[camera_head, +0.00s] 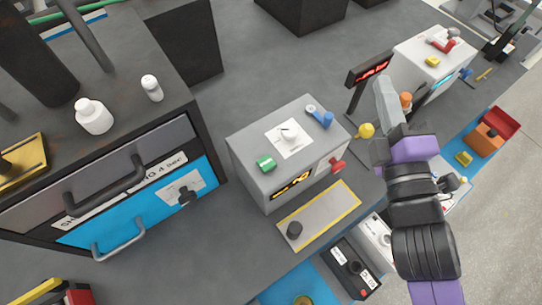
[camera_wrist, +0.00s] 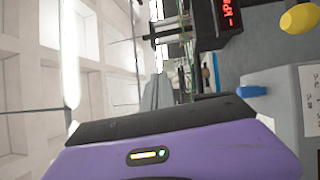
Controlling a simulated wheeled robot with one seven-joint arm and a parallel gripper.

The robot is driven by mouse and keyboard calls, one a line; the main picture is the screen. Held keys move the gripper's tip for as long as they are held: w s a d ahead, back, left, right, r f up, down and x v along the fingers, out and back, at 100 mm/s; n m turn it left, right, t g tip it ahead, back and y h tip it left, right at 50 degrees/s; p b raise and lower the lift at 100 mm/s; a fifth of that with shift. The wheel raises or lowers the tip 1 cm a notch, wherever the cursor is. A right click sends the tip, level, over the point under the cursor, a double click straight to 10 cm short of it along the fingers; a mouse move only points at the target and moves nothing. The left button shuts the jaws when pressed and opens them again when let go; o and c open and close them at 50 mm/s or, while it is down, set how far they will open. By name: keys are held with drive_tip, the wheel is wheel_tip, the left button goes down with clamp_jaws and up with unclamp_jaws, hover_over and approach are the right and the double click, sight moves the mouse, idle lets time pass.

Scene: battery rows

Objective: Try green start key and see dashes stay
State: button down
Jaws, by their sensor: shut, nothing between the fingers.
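A green key (camera_head: 266,163) sits on top of a grey box (camera_head: 250,165), near its left front corner. The box's front has a dark display (camera_head: 291,186) with orange characters that I cannot read surely. A dark sign on a stand (camera_head: 369,69) shows red marks; it also shows in the wrist view (camera_wrist: 222,18), too skewed to read. My gripper (camera_head: 386,98) is shut and empty, raised to the right of the grey box and well apart from the green key. Its fingers also show in the wrist view (camera_wrist: 165,95). The green key is not visible there.
A yellow knob (camera_head: 365,130) is close to my gripper. A yellow-edged plate (camera_head: 330,212) lies in front. A drawer cabinet (camera_head: 213,150) stands left.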

drive_tip(key=w+a+r+m+g+h+p, duration=0.1)
drive_tip(key=w+a+r+h, duration=0.2)
drive_tip(key=r, duration=0.3)
drive_tip(key=w+a+r+h+p, duration=0.1)
drive_tip(key=w+a+r+h, duration=0.1)
drive_tip(key=w+r+h, duration=0.3)
drive_tip(key=n+g+y+p, duration=0.1)
drive_tip(key=n+g+y, duration=0.3)
drive_tip(key=g, duration=0.6)
hover_over(265, 166)
wheel_tip(265, 166, down, 13)
drive_tip(key=n, duration=0.1)
drive_tip(key=shift+h, duration=0.3)
drive_tip(key=shift+s+a+r, duration=0.1)
wheel_tip(265, 166, down, 7)
drive_tip(key=b, duration=0.6)
drive_tip(key=shift+r, duration=0.2)
drive_tip(key=shift+f+b, duration=0.75)
drive_tip(key=shift+f, duration=0.35)
